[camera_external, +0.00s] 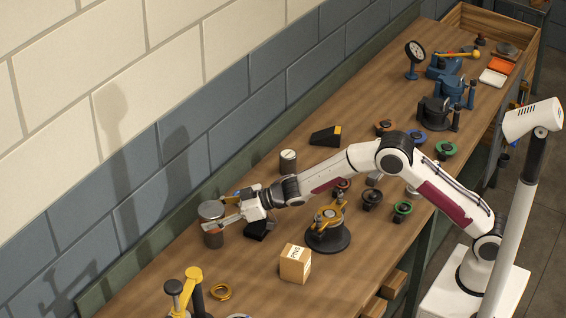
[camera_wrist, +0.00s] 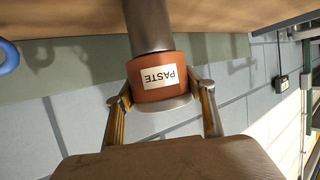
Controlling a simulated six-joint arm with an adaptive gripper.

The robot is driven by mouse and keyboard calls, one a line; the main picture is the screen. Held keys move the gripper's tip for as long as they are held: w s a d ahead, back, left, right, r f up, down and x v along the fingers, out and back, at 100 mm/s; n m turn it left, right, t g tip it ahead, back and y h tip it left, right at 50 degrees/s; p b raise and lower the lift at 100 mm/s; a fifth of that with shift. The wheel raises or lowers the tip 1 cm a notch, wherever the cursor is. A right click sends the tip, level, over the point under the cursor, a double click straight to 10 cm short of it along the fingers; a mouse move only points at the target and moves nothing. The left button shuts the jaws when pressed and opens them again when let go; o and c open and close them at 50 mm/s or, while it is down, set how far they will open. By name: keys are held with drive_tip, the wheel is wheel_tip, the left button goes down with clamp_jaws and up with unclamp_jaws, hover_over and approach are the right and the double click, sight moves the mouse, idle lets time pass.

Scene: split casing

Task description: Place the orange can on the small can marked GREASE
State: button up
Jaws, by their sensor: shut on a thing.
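The orange can (camera_wrist: 158,78) has a PASTE label, which shows upside down in the wrist view. My gripper (camera_wrist: 160,95) is shut on it, with one finger on each side near its grey end. A dark grey cylinder (camera_wrist: 149,25) shows directly beyond the can's other end; I cannot tell whether they touch. In the external view my gripper (camera_external: 218,226) is at the left, by the wall, around a reddish can (camera_external: 213,240). A silver disc (camera_external: 211,209) shows just above the fingers. A dark can with a pale top (camera_external: 288,162) stands farther right. No GREASE label is readable.
A black wedge-like block (camera_external: 260,229) lies close to my gripper. The wall (camera_external: 130,215) is close behind the gripper.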

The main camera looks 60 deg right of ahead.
idle(0.3)
drive_tip(key=o, duration=1.4)
drive_tip(key=shift+f, duration=0.1)
drive_tip(key=shift+o, duration=0.2)
drive_tip(key=shift+r, duration=0.2)
drive_tip(key=v, duration=1.2)
drive_tip(key=shift+f, duration=0.1)
